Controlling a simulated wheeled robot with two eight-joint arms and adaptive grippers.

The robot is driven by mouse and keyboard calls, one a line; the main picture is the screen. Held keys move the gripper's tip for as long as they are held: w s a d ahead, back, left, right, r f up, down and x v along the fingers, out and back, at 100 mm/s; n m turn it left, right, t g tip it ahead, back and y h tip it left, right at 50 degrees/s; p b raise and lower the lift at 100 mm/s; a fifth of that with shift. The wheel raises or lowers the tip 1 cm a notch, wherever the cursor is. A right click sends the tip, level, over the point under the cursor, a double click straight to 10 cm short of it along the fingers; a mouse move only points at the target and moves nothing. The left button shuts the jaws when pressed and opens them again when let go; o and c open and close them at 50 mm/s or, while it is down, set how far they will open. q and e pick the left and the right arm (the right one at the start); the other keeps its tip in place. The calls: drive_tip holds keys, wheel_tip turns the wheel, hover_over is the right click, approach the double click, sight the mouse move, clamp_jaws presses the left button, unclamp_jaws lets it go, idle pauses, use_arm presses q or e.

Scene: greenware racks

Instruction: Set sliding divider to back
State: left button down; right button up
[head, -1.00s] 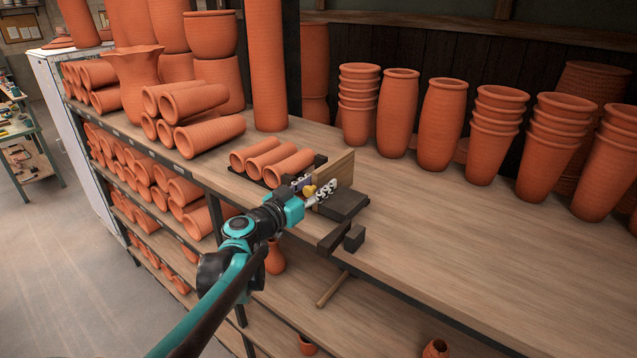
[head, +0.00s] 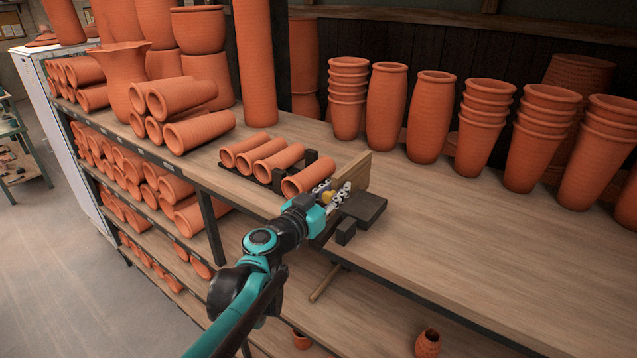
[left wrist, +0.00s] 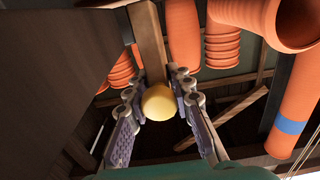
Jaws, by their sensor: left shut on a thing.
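The sliding divider is an upright light wooden board (head: 362,168) on the shelf top, beside a flat dark slab (head: 366,206). A yellow knob (head: 328,196) is on its near side. My left gripper (head: 336,193) is shut on this knob. In the left wrist view the yellow knob (left wrist: 158,102) sits between the two fingers (left wrist: 158,88) of my left gripper, with the wooden board (left wrist: 149,40) behind it. The lower part of the board is partly hidden by my gripper in the head view. My right gripper is not in view.
Several clay tubes lie left of the divider, the closest one (head: 306,183) right beside the gripper. A small dark block (head: 345,232) is at the shelf's front edge. Tall clay vases (head: 386,108) stand along the back. The shelf top (head: 480,240) to the right is clear.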

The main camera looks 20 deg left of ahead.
use_arm(q)
drive_tip(key=shift+d, duration=0.3)
drive_tip(key=shift+a, duration=0.15)
drive_tip(key=c, duration=1.5)
unclamp_jaws()
drive_tip(key=shift+o, duration=0.5)
drive_tip(key=shift+w, duration=0.1)
drive_tip(key=v, duration=1.2)
